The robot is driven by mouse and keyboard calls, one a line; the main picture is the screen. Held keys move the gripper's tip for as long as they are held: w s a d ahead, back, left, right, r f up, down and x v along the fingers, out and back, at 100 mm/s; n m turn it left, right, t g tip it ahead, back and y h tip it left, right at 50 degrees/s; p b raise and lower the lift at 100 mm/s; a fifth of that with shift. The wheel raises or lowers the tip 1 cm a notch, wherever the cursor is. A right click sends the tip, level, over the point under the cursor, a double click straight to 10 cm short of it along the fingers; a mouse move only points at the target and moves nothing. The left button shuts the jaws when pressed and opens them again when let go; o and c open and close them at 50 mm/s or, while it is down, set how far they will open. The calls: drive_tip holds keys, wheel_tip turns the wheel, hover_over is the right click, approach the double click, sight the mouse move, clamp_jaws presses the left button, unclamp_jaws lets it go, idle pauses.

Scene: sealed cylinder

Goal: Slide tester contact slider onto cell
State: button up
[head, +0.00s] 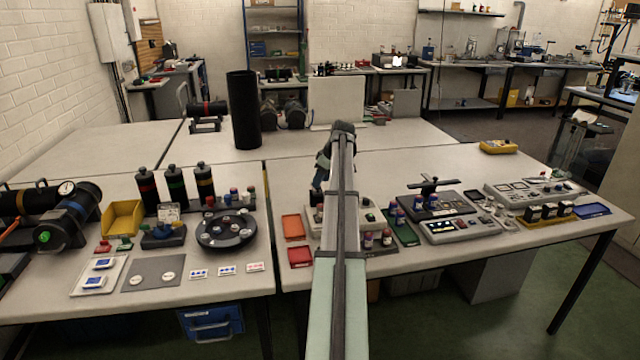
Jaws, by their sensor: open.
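My arm reaches forward over the right-hand table, and my gripper (319,184) points down at its far end. The gripper is open; its fingertips are small and partly hidden. Just below and beside it is a light grey panel unit (372,216), partly hidden behind my arm. Small dark cylinders with purple and red parts, possibly the cells (387,238), stand at the unit's front right. A dark unit with a black crossbar (436,205) stands farther right, with similar small cylinders at its left. I cannot tell which part is the tester's contact slider.
Orange (293,227) and red (300,256) trays lie left of my arm. A round black carousel (226,228), tall dark cylinders and a yellow bin (123,218) occupy the left table. A tall black tube (243,110) stands behind. The table behind my gripper has free room.

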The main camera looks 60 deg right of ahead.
drive_tip(key=shift+x, duration=1.15)
clamp_jaws()
